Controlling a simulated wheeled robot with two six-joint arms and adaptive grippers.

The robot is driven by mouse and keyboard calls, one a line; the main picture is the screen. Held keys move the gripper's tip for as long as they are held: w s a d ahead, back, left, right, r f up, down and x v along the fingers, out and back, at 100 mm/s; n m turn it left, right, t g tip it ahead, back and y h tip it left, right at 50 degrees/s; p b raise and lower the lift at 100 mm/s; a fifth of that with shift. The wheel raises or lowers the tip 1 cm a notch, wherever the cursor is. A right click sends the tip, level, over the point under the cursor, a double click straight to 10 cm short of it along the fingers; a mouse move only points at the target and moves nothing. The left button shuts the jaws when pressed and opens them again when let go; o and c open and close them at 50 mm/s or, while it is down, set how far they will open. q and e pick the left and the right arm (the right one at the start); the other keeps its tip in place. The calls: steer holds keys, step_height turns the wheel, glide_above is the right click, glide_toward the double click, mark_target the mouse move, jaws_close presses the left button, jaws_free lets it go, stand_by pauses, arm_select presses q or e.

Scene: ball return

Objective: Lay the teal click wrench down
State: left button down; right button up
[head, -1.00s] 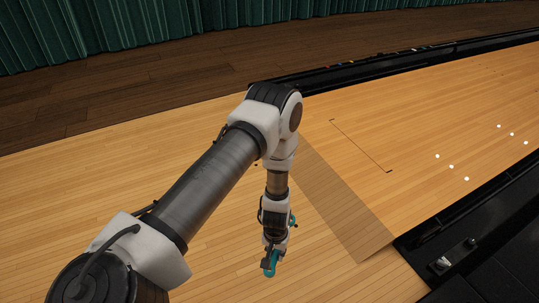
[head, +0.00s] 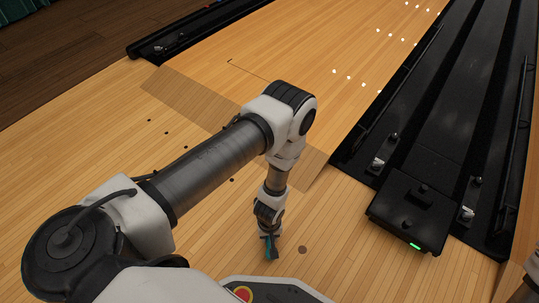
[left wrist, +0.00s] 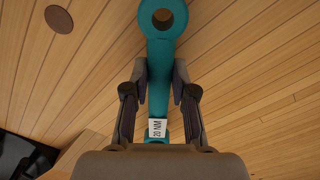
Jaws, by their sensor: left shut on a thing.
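The teal click wrench (left wrist: 160,55) is between the two fingers of my left gripper (left wrist: 158,85) in the left wrist view. My left gripper is shut on its shaft. The wrench has a ring-shaped end at the top of that view and a white label reading "20 NM" near the palm. In the head view my left gripper (head: 268,236) points down above the wooden floor, with only a small teal part of the wrench (head: 268,252) showing. I cannot tell the exact gap to the floor. My right gripper is not in view.
A black box (head: 413,212) with a green light stands at right beside the lane (head: 300,50). Black gutters (head: 440,110) run along the lane. The light wooden floor (head: 335,235) around my gripper is clear, with a dark round spot (head: 303,249) nearby.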

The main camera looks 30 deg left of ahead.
arm_select(q)
steer(key=shift+f, duration=0.75)
steer(key=c, duration=0.9)
jaws_free()
steer(key=shift+o, duration=0.2)
step_height(320, 180, up, 12)
